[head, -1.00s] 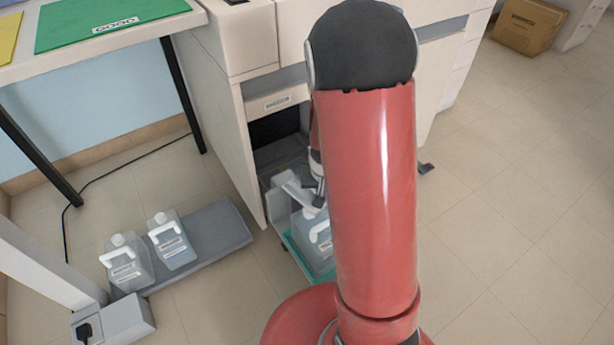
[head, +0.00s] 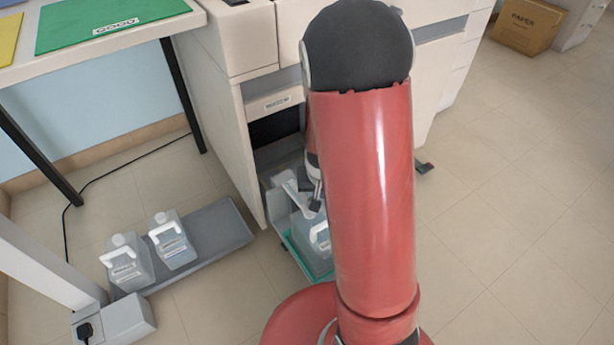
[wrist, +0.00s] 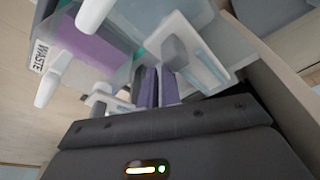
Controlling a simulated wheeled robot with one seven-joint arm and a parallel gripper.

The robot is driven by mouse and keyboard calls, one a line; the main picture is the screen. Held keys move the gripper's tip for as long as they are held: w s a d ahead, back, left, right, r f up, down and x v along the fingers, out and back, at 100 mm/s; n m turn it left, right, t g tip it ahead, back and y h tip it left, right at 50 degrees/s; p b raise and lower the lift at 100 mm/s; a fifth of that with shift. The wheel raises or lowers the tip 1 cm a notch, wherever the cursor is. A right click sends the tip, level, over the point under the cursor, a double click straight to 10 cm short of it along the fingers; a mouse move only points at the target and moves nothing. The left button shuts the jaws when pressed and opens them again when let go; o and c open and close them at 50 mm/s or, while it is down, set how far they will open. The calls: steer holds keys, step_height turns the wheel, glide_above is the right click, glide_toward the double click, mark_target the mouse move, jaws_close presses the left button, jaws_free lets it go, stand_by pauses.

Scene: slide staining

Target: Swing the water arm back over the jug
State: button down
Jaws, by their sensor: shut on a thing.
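The water arm (head: 291,190) is a pale bar inside the open lower bay of the white cabinet, above a clear jug (head: 306,232). My gripper (head: 317,197) is at the front end of the bar, shut on it, and largely hidden behind my red arm link. The jug stands on a teal-edged tray (head: 289,246). In the wrist view my gripper (wrist: 158,87) reaches in among pale parts, and its exact contact is hard to make out. A jug (wrist: 95,52) labelled WASTE with purple contents is to its left. I cannot tell exactly how the bar lines up over the jug.
The cabinet walls (head: 222,130) close in beside the bay. Two clear jugs (head: 126,262) (head: 172,240) stand on a grey mat (head: 222,228) at left. A bench with a green mat (head: 100,22) is at upper left.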

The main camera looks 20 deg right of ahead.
steer(key=shift+s+a+f, duration=0.1)
steer(key=shift+s+f, duration=0.5)
steer(key=shift+s, duration=0.2)
steer(key=w+p+v, duration=0.1)
steer(key=p+v, duration=0.6)
steer(key=v, duration=0.1)
steer(key=shift+w+d+r, duration=0.3)
steer(key=shift+w+d, duration=0.05)
steer(key=shift+w, duration=0.25)
steer(key=s+a+r+n+t+y, duration=0.1)
steer(key=s+a+r, duration=0.15)
steer(key=r, duration=0.55)
steer(key=s+a+r+n+t, duration=0.1)
steer(key=s+a+r, duration=0.15)
steer(key=r, duration=0.55)
steer(key=s+a+r+n+t, duration=0.1)
steer(key=s+a+r, duration=0.1)
steer(key=s+r, duration=0.7)
steer(key=shift+s+a+r+n, duration=0.25)
steer(key=shift+s+n, duration=0.15)
steer(key=shift+s, duration=0.45)
